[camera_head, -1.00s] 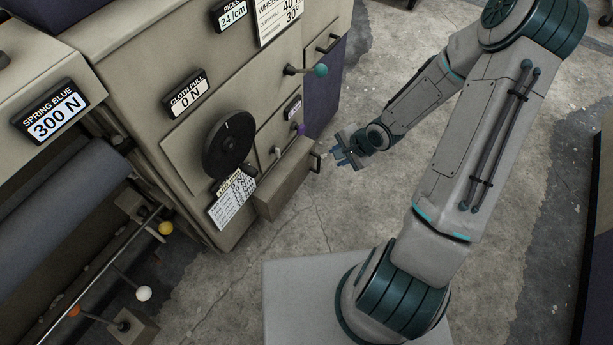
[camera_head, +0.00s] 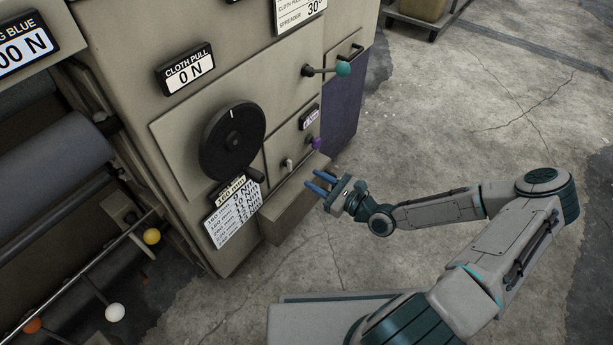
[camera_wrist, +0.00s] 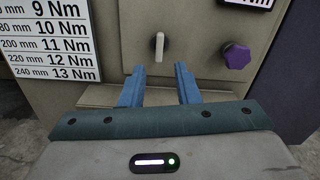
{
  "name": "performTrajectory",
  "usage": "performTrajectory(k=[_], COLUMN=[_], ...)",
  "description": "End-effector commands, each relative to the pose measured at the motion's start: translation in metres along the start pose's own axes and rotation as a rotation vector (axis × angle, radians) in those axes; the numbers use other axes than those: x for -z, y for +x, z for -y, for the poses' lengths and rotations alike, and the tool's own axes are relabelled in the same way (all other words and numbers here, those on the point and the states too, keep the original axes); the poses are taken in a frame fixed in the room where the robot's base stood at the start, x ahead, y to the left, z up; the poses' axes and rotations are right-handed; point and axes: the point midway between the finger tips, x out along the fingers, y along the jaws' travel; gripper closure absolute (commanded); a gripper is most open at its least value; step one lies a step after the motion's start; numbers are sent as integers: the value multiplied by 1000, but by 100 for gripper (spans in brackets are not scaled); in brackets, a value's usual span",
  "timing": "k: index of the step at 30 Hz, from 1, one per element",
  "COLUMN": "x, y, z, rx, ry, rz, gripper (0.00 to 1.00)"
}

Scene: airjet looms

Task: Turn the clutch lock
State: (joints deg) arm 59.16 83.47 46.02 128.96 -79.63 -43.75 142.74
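On the machine panel a small pale upright lever (camera_head: 287,164) sits below and left of a purple knob (camera_head: 316,144). Which of them is the clutch lock cannot be read here. In the wrist view the lever (camera_wrist: 159,47) points up and down, with the purple knob (camera_wrist: 237,56) to its right. My gripper (camera_head: 314,181) is in front of the panel, its two blue fingers apart and empty. In the wrist view the gripper (camera_wrist: 160,76) is lined up with the lever, which shows beyond and between the fingertips. No contact shows.
A black handwheel (camera_head: 232,142) and a torque table (camera_head: 234,215) are left of the lever. A teal-knobbed handle (camera_head: 342,69) sticks out above. A box-like ledge (camera_head: 290,210) juts out below the lever. Open floor (camera_head: 440,130) lies to the right.

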Motion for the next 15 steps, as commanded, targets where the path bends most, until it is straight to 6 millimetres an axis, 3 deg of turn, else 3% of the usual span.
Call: performTrajectory(k=[15], x=[-2], y=[62], z=[-1], rx=[-3], ry=[-2], rz=[-3], gripper=[71])
